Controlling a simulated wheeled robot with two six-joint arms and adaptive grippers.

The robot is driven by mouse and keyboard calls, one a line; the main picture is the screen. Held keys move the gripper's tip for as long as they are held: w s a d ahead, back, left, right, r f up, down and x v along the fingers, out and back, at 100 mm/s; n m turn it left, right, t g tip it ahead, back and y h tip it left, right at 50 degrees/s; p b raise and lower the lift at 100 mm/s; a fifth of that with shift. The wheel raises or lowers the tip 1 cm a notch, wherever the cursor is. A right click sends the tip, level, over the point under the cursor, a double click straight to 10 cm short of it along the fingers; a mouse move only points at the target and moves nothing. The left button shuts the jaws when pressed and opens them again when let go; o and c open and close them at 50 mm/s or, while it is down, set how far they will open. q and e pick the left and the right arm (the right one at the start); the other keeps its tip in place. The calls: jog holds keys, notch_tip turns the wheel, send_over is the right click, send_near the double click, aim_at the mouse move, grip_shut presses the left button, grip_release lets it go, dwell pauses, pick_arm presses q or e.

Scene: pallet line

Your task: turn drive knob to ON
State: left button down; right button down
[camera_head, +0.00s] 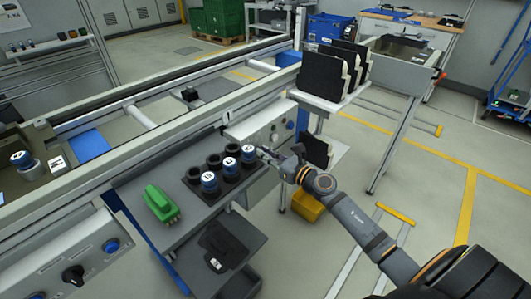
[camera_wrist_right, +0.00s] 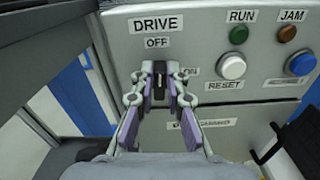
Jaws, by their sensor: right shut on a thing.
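The drive knob (camera_wrist_right: 158,90) is a small dark knob on a grey control panel (camera_wrist_right: 215,75), under the labels DRIVE and OFF; the ON label (camera_wrist_right: 192,71) is to its right. The knob looks upright, toward OFF, though the fingers partly cover it. My right gripper (camera_wrist_right: 160,78) is shut on the knob, one finger on each side. In the head view my right gripper (camera_head: 268,156) reaches the panel (camera_head: 262,122) from the right, and I cannot make out the knob there. My left gripper is not in view.
A white RESET button (camera_wrist_right: 232,66) and a blue button (camera_wrist_right: 301,64) are right of the knob, below the RUN and JAM lamps. A black tray (camera_head: 195,185) with several cups and a green object (camera_head: 161,204) lie on the shelf left of my gripper.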

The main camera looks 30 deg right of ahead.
jog(key=m+p, duration=0.1)
jog(key=m, duration=0.1)
jog(key=m+p, duration=0.1)
jog(key=m, duration=0.2)
jog(key=d+m+p, duration=0.1)
jog(key=m+p, duration=0.1)
jog(key=m, duration=0.1)
jog(key=shift+w+f, duration=0.1)
jog(key=shift+w, duration=0.1)
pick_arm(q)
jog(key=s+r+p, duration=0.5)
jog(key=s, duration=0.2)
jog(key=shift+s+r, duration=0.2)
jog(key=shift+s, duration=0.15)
pick_arm(e)
jog(key=shift+w+d+f+m, duration=0.1)
jog(key=shift+f+m, duration=0.15)
jog(key=shift+m, duration=1.2)
jog(key=shift+s+d+f+m, duration=0.1)
jog(key=shift+f+m, duration=0.2)
jog(key=shift+m, duration=1.2)
jog(key=shift+w+d+f+m, duration=0.1)
jog(key=shift+f+m, duration=0.15)
jog(key=shift+m, duration=1.2)
